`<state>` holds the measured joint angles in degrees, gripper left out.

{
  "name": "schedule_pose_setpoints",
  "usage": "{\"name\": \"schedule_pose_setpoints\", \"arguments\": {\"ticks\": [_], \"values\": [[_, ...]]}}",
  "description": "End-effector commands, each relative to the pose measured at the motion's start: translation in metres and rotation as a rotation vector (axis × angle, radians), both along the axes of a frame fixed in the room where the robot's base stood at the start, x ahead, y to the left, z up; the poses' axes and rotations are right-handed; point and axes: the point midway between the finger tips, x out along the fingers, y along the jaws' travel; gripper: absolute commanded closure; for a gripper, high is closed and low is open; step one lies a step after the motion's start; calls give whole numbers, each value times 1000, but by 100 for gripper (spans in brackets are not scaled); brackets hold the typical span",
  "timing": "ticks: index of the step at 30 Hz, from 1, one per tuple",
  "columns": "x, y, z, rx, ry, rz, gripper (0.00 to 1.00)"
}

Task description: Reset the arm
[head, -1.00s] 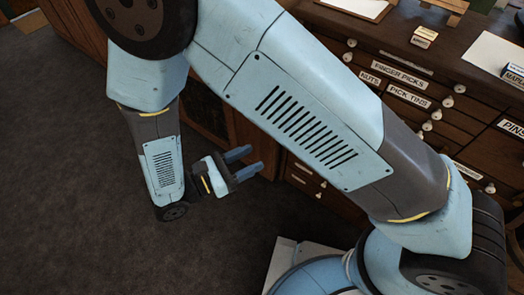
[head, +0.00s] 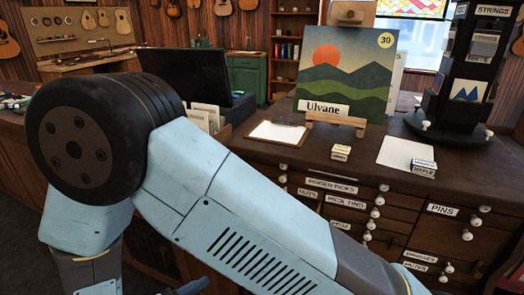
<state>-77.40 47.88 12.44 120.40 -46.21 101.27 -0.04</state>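My arm (head: 250,222) fills the lower left and middle of the head view. Its large dark round joint (head: 75,150) is raised in front of the counter at the left. One link slopes down to the right from it, and another drops to the bottom edge.
A dark wooden counter (head: 330,157) with labelled drawers stands behind my arm. On it are a clipboard (head: 277,132), a landscape picture (head: 345,75) on an easel, small boxes, paper, a dark monitor (head: 200,80) and a dark display stand (head: 470,70).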

Motion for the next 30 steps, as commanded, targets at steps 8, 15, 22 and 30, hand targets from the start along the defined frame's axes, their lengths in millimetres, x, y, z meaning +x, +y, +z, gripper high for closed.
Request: {"name": "schedule_pose_setpoints", "arguments": {"ticks": [8,15,22,30], "values": [[57,-45,58,223,16,-273,49],[90,-91,100,425,7,-492,49],[112,-138,135,631,-27,-691,49],[124,-192,171,887,-99,-902,49]]}}
